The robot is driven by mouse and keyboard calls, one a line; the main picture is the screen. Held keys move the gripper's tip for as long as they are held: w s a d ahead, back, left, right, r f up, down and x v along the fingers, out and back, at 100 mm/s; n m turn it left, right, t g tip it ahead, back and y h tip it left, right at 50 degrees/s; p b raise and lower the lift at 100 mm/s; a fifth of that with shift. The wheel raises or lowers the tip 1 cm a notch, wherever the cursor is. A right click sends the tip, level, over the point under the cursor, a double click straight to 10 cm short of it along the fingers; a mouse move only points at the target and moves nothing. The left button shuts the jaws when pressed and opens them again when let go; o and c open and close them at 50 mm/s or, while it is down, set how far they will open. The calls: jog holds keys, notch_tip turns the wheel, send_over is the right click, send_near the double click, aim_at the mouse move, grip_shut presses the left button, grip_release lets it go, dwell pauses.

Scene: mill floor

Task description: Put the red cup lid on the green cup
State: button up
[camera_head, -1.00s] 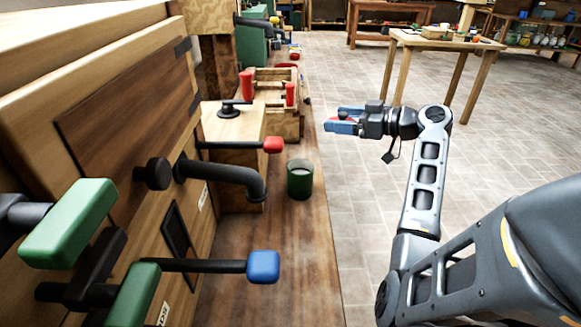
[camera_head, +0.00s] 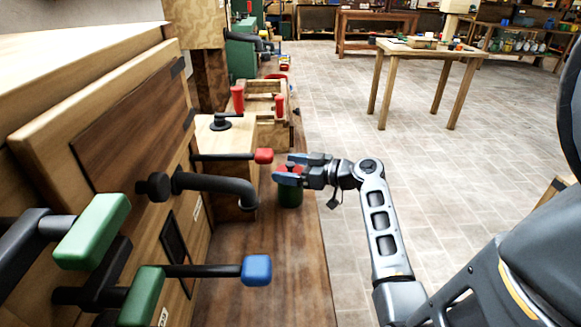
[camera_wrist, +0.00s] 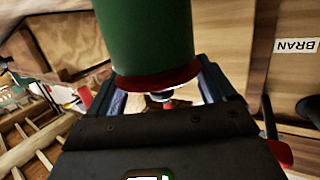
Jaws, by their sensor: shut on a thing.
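My gripper (camera_head: 289,172) is right over the cup and shut on the red cup lid (camera_head: 291,168). In the wrist view, the green cup (camera_wrist: 147,35) fills the top and the red lid (camera_wrist: 158,79) lies across its rim, between my two blue fingers. The lid looks lined up with the rim and touching it, but I cannot tell whether it is fully seated. The inside of the cup is hidden.
A red-knobbed lever (camera_head: 263,156) is close left of my gripper. The black bent pipe (camera_head: 225,188) and a blue-knobbed lever (camera_head: 256,270) reach over the bench. The bench front (camera_head: 290,290) is bare. Open tiled floor lies to the right.

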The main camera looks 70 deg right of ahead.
jog(key=shift+f+b, duration=0.3)
jog(key=shift+b, duration=0.1)
jog(key=shift+f, duration=0.15)
jog(key=o, duration=0.9)
jog(key=shift+r+p, duration=0.7)
jog(key=shift+r, duration=0.05)
jog(key=b+v, duration=0.2)
jog(key=v, duration=1)
jog(key=shift+f, duration=0.15)
